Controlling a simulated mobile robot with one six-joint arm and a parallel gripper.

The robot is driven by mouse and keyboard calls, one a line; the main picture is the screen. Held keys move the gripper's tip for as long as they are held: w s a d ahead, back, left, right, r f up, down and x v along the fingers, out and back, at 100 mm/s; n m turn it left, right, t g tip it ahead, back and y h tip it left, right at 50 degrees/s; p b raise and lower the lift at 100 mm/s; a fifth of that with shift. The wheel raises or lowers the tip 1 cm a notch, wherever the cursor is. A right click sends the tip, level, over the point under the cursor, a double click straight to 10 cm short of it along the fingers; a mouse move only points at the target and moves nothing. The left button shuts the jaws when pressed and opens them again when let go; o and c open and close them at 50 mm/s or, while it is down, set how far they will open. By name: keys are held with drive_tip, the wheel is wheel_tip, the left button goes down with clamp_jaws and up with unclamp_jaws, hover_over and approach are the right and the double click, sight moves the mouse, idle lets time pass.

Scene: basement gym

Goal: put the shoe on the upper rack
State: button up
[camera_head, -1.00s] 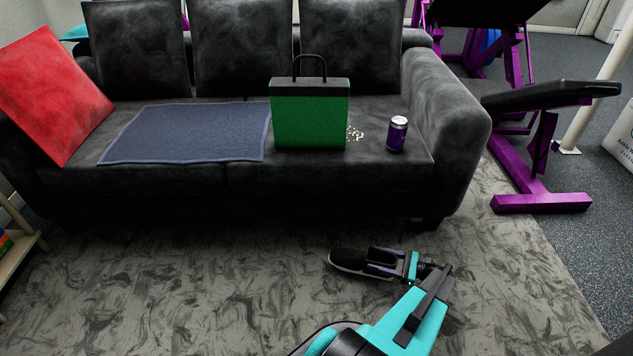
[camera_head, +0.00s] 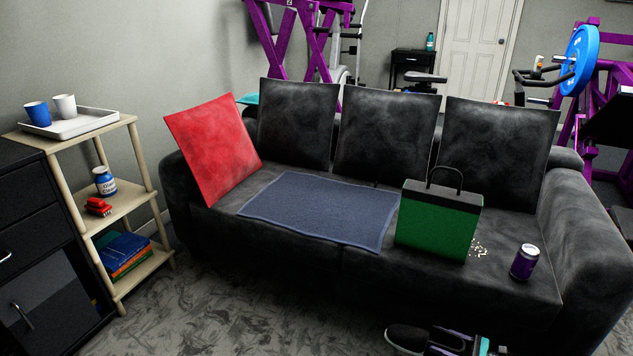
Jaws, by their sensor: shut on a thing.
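The dark shoe (camera_head: 405,337) with a pale sole edge is at the bottom of the view, in front of the black sofa. My gripper (camera_head: 452,340) is shut on it, seen partly cut off by the lower picture edge. I cannot tell how far the shoe is above the carpet. A wooden rack (camera_head: 128,203) with several levels stands at the left. Its top holds a white tray (camera_head: 77,122) with a blue cup and a white cup. Its middle shelf holds a white-and-blue jar (camera_head: 105,182) and a red item (camera_head: 98,206). Its lower shelf holds books (camera_head: 124,253).
The black sofa (camera_head: 290,255) fills the middle, with a red cushion (camera_head: 213,148), a blue towel (camera_head: 318,208), a green bag (camera_head: 436,222) and a purple can (camera_head: 524,262). A dark cabinet (camera_head: 45,260) adjoins the rack. The carpet (camera_head: 215,315) before the sofa is clear.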

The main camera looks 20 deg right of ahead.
drive_tip(key=w+a+r+g+p, duration=0.1)
drive_tip(key=w+a+r+p, duration=0.1)
drive_tip(key=r, duration=0.3)
drive_tip(key=w+a+r+n+y+p, duration=0.1)
drive_tip(key=w+a+r+p, duration=0.1)
drive_tip(key=w+a+r, duration=0.2)
drive_tip(key=w+a+r+n+g+y+p, duration=0.1)
drive_tip(key=w+a+r+p, duration=0.1)
drive_tip(key=w+a+r, duration=0.2)
drive_tip(key=shift+a+r+g+p, duration=0.15)
drive_tip(key=shift+a+r+p, duration=0.05)
drive_tip(key=shift+r, duration=0.7)
drive_tip(key=shift+a+r+g+p, duration=0.15)
drive_tip(key=shift+r+p, duration=0.05)
drive_tip(key=shift+r, duration=0.65)
drive_tip(key=shift+c, duration=0.2)
drive_tip(key=w+a+r+p, duration=0.2)
drive_tip(key=a+r+p, duration=0.3)
drive_tip(key=a+r, duration=0.6)
drive_tip(key=w+a+r+p, duration=0.3)
drive_tip(key=a+r, duration=0.7)
drive_tip(key=r, duration=0.7)
drive_tip(key=w+a+r+p, duration=0.2)
drive_tip(key=a+r+p, duration=0.5)
drive_tip(key=a+r, duration=0.4)
drive_tip(key=shift+w+a+r, duration=0.2)
drive_tip(key=shift+a+r, duration=0.15)
drive_tip(key=shift+r, duration=1.4)
drive_tip(key=shift+d, duration=0.1)
